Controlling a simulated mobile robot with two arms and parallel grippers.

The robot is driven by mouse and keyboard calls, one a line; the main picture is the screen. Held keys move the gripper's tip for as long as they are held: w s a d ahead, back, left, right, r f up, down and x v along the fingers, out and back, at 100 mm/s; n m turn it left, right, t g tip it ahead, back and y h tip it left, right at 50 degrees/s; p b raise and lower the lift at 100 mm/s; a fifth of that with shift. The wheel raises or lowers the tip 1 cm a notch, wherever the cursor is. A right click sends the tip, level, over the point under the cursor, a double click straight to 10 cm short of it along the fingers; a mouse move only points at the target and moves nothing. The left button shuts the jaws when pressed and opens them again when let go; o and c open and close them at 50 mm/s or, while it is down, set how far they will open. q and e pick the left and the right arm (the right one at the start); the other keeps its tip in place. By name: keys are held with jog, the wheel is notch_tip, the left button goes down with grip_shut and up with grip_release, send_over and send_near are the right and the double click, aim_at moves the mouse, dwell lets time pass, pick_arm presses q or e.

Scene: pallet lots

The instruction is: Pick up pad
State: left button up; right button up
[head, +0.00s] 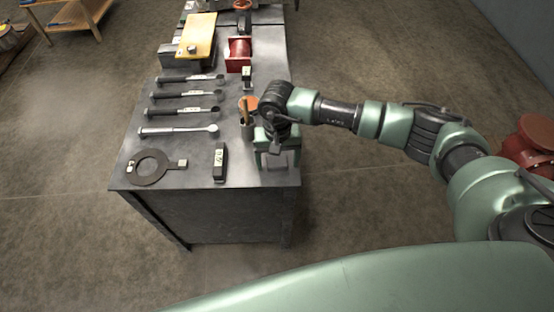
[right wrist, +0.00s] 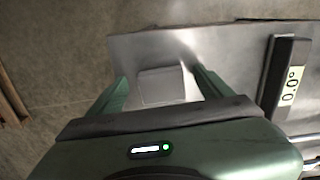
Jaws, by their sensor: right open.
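A flat grey, roughly square piece, which looks like the pad, lies on the grey metal table top (head: 190,125). In the right wrist view the pad (right wrist: 160,87) sits between the two green fingers of my right gripper (right wrist: 160,76), with a gap on each side. In the head view my right gripper (head: 278,161) points down over the table's near right corner. It is open and holds nothing. The hand hides most of the pad in the head view. My left gripper is not in view.
A black digital level (head: 221,162) stands left of the right gripper; it also shows in the wrist view (right wrist: 284,82). A dark ring gauge (head: 148,167) and several wrenches (head: 180,131) lie farther left. An orange-topped item (head: 248,103) stands behind the hand. The table's near and right edges are close.

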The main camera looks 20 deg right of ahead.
aim_at(277, 164)
jog(key=shift+f, duration=0.3)
jog(key=c, duration=1.4)
jog(key=shift+r, duration=0.15)
jog(key=shift+c, duration=0.2)
notch_tip(277, 164, up, 20)
jog(key=b, duration=0.2)
